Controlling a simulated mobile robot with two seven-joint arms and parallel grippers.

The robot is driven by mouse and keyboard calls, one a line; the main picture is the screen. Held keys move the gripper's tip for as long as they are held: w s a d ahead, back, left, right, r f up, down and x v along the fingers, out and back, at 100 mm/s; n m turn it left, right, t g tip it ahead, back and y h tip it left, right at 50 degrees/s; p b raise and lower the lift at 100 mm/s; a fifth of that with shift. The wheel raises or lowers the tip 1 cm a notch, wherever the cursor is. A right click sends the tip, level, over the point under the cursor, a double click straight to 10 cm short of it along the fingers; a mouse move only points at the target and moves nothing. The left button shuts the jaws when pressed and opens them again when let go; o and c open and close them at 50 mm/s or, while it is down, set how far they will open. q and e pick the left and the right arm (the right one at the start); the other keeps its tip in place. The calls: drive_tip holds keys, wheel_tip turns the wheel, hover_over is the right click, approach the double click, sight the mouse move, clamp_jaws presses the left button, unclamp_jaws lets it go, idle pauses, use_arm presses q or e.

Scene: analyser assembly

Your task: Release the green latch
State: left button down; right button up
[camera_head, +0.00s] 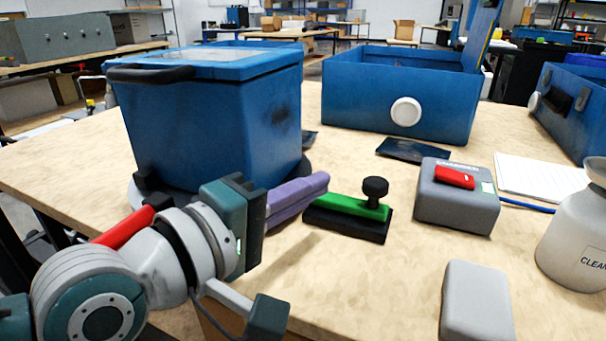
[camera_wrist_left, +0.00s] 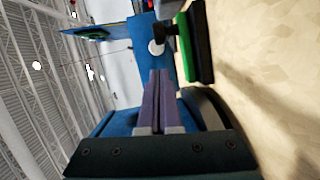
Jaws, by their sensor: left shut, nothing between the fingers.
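The green latch (camera_head: 352,206) is a green bar on a black base on the table, with a round black knob standing at its right end. It also shows in the left wrist view (camera_wrist_left: 183,42), at the upper right, with the knob to its left. My left gripper (camera_head: 324,181) has purple fingers, shut together and empty. In the head view its tips are just left of and above the green bar. The tips also show in the left wrist view (camera_wrist_left: 160,74), with a visible gap between them and the latch. My right gripper is not in view.
A large blue box (camera_head: 215,125) stands close behind my left gripper. An open blue box (camera_head: 355,100) stands at the back. A grey block with a red switch (camera_head: 456,177), a grey block (camera_head: 474,300) and a white bottle (camera_head: 578,240) are on the right.

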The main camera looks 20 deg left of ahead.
use_arm(q)
drive_tip(key=v, duration=0.2)
drive_tip(key=a+v, duration=0.1)
drive_tip(key=v, duration=0.1)
drive_tip(key=shift+w+d, duration=0.1)
drive_tip(key=shift+w, duration=0.1)
drive_tip(key=v, duration=0.1)
drive_tip(key=p+v, duration=0.1)
drive_tip(key=v, duration=0.1)
drive_tip(key=d+v, duration=0.1)
drive_tip(key=v, duration=0.1)
drive_tip(key=shift+s+f, duration=0.1)
drive_tip(key=shift+s, duration=0.1)
drive_tip(key=shift+s+a, duration=0.25)
drive_tip(key=shift+s, duration=0.2)
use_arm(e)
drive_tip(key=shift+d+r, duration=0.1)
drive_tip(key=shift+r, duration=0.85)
